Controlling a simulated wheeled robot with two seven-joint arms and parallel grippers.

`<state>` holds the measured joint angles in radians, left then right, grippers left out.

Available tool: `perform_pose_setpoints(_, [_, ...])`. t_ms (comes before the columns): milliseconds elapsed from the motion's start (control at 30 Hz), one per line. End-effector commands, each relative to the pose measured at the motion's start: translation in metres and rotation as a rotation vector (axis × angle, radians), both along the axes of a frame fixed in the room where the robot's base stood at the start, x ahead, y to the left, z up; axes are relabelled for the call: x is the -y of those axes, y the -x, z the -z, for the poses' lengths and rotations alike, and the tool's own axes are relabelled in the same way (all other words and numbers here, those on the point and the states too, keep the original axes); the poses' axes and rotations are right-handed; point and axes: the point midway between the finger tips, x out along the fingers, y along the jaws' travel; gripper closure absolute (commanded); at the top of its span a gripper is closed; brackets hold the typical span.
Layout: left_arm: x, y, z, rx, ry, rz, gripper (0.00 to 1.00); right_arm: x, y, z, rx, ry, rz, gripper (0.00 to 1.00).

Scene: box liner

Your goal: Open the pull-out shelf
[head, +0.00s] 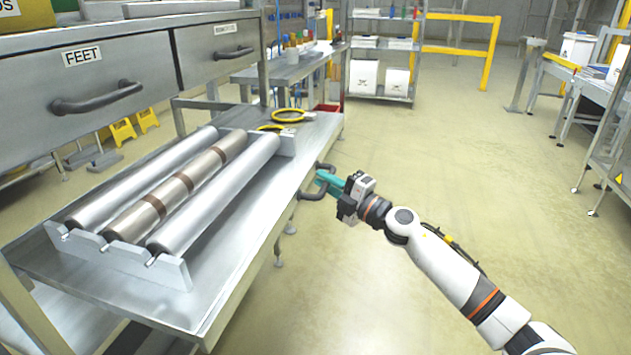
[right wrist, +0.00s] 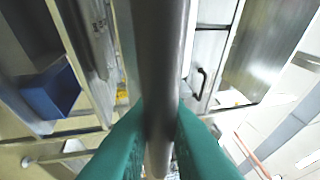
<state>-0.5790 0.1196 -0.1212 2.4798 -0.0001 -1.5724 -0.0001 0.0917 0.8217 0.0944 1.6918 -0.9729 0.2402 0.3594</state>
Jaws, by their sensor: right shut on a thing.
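The pull-out shelf (head: 235,255) is a flat metal surface below the drawer marked FEET, and it extends out in front of the drawer fronts. A dark curved handle (head: 313,194) sits on its right-hand edge. My right gripper (head: 325,181) has teal fingers and is shut on this handle. In the right wrist view the handle's grey bar (right wrist: 162,60) runs between the two teal fingers (right wrist: 160,135). The fingers hide part of the bar. My left gripper is not in view.
A rack of metal rollers (head: 172,265) and yellow-rimmed rings (head: 292,115) lie on the shelf. The FEET drawer (head: 85,85) is above at left. Clear floor (head: 420,180) lies to the right. A shelving unit (head: 383,65) stands behind, and tables (head: 585,85) stand far right.

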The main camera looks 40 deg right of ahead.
Motion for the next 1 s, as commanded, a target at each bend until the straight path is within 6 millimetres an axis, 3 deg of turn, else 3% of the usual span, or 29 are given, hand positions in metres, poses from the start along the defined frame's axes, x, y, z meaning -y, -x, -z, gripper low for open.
perform_pose_setpoints(567, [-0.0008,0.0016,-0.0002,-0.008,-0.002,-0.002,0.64,0.0036,0.0052,0.0007,-0.001,0.0,-0.002,1.0])
perform_pose_setpoints(600, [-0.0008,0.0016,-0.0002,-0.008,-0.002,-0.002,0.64,0.0036,0.0052,0.0007,-0.001,0.001,-0.002,0.82])
perform_pose_setpoints(700, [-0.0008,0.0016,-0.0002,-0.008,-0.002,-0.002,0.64,0.0037,0.0052,0.0006,-0.001,-0.001,-0.001,0.66])
perform_pose_setpoints(1000, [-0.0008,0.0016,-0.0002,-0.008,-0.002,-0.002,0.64,0.0042,0.0056,0.0003,0.0,-0.001,0.0,0.64])
